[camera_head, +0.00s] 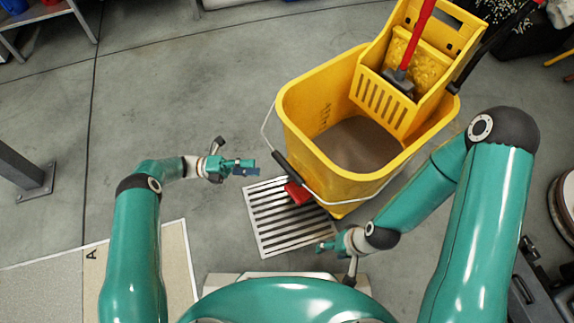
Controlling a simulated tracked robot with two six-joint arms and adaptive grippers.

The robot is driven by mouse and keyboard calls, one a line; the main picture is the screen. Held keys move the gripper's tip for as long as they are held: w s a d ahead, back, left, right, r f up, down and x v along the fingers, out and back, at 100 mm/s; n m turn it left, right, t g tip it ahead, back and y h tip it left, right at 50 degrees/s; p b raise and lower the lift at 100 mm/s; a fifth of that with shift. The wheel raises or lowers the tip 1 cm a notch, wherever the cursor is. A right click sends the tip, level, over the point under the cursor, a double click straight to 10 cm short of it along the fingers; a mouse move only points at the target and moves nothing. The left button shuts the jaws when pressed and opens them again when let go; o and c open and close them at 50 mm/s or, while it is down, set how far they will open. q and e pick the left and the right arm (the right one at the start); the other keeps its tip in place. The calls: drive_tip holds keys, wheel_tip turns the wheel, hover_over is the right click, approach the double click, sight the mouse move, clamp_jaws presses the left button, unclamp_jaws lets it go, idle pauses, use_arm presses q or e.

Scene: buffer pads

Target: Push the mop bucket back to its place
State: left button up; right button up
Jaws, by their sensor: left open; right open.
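The yellow mop bucket (312,92) stands on the floor right of centre, with brownish water inside. Its wringer (382,98) sits at the far right end with a red-handled mop (417,38) in it. The wire handle with a dark grip (282,165) hangs at the near left side. My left gripper (247,170) is open and empty, just left of the bucket's handle grip and apart from the bucket. My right gripper (327,246) is open and empty, near the bucket's near lower corner, above the floor.
A metal floor drain grate (265,222) lies beside and partly under the bucket, with a red piece (297,194) above it. A grey post (22,170) stands at left. A pale mat (178,262) marked "A" lies at lower left.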

use_arm(q)
drive_tip(key=d, duration=0.3)
drive_tip(key=d+r, duration=0.1)
drive_tip(key=d, duration=0.3)
drive_tip(key=s+d, duration=0.1)
drive_tip(key=d, duration=0.3)
drive_tip(key=shift+d+r+p, duration=0.15)
drive_tip(key=shift+r+p, duration=0.15)
drive_tip(key=shift+p, duration=0.1)
clamp_jaws()
